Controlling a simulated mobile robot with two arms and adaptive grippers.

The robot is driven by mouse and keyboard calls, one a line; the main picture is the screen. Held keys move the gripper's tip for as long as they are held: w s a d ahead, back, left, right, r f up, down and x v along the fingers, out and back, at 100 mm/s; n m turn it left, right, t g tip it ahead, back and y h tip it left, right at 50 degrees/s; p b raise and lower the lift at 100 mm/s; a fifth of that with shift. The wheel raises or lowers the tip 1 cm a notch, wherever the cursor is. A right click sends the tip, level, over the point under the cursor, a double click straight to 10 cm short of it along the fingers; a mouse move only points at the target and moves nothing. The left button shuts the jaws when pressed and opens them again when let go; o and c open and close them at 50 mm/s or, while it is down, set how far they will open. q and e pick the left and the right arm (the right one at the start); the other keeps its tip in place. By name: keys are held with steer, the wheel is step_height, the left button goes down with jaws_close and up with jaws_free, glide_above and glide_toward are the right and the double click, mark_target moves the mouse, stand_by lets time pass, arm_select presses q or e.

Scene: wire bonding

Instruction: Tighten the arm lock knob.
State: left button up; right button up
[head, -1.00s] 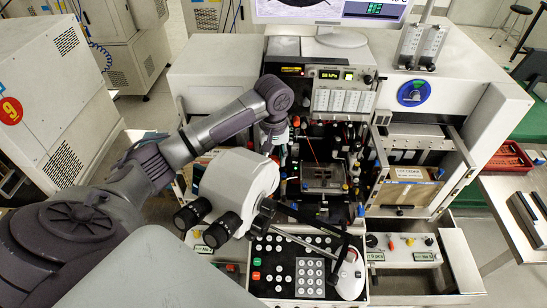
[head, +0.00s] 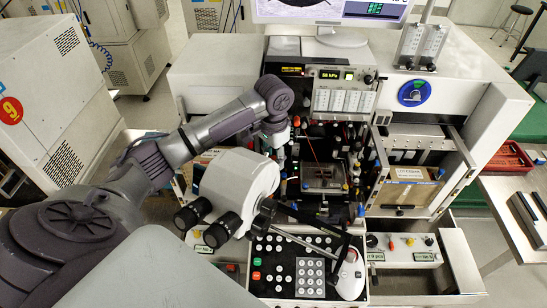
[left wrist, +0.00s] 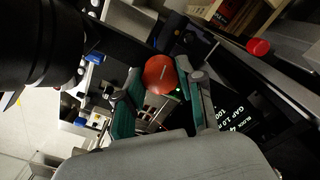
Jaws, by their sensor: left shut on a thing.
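In the left wrist view a round red knob (left wrist: 160,74) with a pale line across its face sits between the fingertips of my left gripper (left wrist: 161,76). The two teal-padded fingers are on either side of it, and the gripper is shut on it. In the head view my left wrist reaches down beside the microscope, in front of the machine; the gripper and the knob there are mostly hidden. My right gripper does not show in either view.
The white microscope (head: 240,180) with black eyepieces stands close to my left wrist. A keypad panel (head: 290,268) and a white mouse (head: 351,280) are in front. Crowded small fittings surround the work stage (head: 324,178). Another red knob (left wrist: 258,47) shows in the wrist view.

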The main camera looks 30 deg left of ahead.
mark_target(273, 159)
arm_select(q)
steer(key=m, duration=0.7)
steer(key=shift+w+r, duration=0.15)
steer(key=shift+r, duration=0.05)
steer(key=m, duration=0.4)
steer(key=shift+a+m, duration=0.1)
steer(key=shift+m, duration=1.5)
steer(key=shift+w+r, duration=0.1)
steer(key=o, duration=1.1)
steer(key=shift+c, duration=0.2)
steer(key=shift+o, duration=0.5)
step_height(273, 159, up, 12)
steer(key=shift+s, duration=0.2)
